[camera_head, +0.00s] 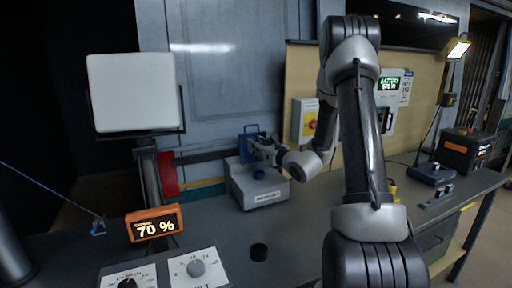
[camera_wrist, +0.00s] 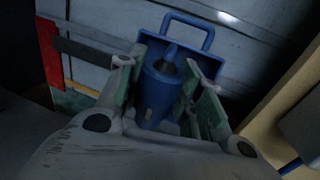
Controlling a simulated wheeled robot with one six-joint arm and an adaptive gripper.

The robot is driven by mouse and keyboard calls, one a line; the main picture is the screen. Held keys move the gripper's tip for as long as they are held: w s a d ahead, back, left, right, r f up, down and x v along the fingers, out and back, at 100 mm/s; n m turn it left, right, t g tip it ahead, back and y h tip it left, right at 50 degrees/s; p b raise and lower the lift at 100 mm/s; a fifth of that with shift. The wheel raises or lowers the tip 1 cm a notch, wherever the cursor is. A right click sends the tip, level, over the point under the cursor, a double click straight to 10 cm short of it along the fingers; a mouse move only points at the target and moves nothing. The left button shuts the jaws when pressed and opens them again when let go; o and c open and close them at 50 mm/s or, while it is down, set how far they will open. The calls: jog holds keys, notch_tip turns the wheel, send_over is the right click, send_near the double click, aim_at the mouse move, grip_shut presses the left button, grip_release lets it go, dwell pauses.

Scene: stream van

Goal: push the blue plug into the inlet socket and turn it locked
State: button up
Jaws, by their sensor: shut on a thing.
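In the wrist view, my gripper (camera_wrist: 165,100) is shut on the blue plug (camera_wrist: 156,98), a blue cylinder between its green finger pads. A blue plate with a loop handle (camera_wrist: 200,35) stands behind the plug. In the head view, my gripper (camera_head: 262,150) is above a grey box (camera_head: 240,187) with a pale label on its front. The blue plate (camera_head: 249,132) rises at the back of that box. A round blue part (camera_head: 259,175) shows on the box below my gripper. I cannot tell whether the plug sits in the inlet socket.
An orange display (camera_head: 154,224) reads 70 %. A yellow and white switch box (camera_head: 305,120) and a green-lit screen panel (camera_head: 390,88) are on the back wall. A dark case (camera_head: 467,150) stands far right.

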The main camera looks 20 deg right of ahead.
jog(key=shift+w+d+h, duration=0.2)
jog(key=shift+d+h, duration=0.1)
jog(key=shift+d, duration=0.05)
jog(key=shift+f, duration=0.1)
jog(key=shift+f, duration=0.1)
jog(key=shift+f, duration=2.35)
jog(key=shift+f, duration=1.6)
jog(key=shift+d+n+y, duration=0.15)
jog(key=shift+n+y, duration=0.45)
jog(key=shift+y, duration=0.5)
jog(key=shift+n+g+y, duration=0.9)
jog(key=shift+y, duration=0.5)
